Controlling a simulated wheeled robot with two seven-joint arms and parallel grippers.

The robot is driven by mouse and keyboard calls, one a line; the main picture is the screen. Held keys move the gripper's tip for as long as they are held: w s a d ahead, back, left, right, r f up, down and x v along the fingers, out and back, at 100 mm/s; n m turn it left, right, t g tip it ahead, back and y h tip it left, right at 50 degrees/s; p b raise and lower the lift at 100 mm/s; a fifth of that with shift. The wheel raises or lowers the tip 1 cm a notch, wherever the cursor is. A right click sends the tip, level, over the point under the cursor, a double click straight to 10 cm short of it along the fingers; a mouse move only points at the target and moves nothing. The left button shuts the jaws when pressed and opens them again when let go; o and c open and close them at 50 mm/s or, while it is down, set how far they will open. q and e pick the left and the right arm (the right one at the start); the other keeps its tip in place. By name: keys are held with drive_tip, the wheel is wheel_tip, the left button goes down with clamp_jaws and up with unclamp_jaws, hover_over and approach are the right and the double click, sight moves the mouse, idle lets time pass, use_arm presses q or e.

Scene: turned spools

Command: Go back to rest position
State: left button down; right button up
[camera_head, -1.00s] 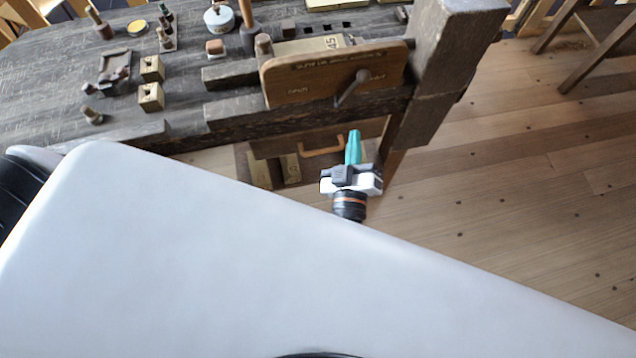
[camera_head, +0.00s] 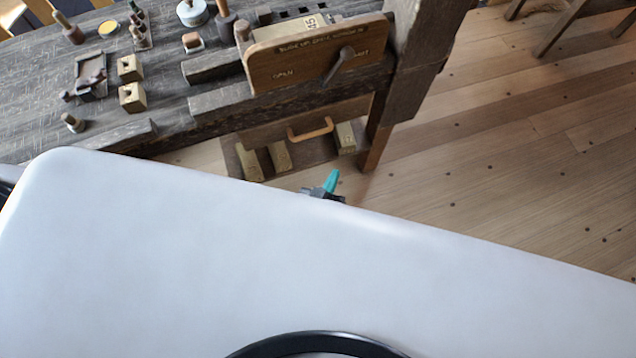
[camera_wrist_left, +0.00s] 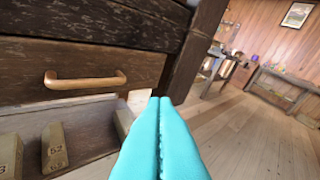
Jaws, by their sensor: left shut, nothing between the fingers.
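My left gripper (camera_head: 331,182) shows in the head view just past the far edge of my pale body, low in front of the workbench. Its teal fingers also fill the lower middle of the left wrist view (camera_wrist_left: 160,140). They are shut together with nothing between them. Most of the left arm and wrist is hidden behind my body. The fingers are apart from the bench and its drawer. My right gripper is in neither view.
The dark workbench (camera_head: 50,125) carries turned spools, blocks and a wooden vise plate (camera_head: 300,65). Below it is a drawer with a curved handle (camera_head: 310,129), and several numbered blocks (camera_head: 281,157) stand underneath. Open plank floor (camera_head: 500,170) lies to the right.

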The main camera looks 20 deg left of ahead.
use_arm(q)
drive_tip(key=s+a+f+m+g, duration=0.1)
drive_tip(key=s+a+f+g, duration=0.1)
drive_tip(key=f, duration=0.4)
drive_tip(key=shift+s+f+m+h, duration=0.3)
drive_tip(key=shift+s, duration=0.6)
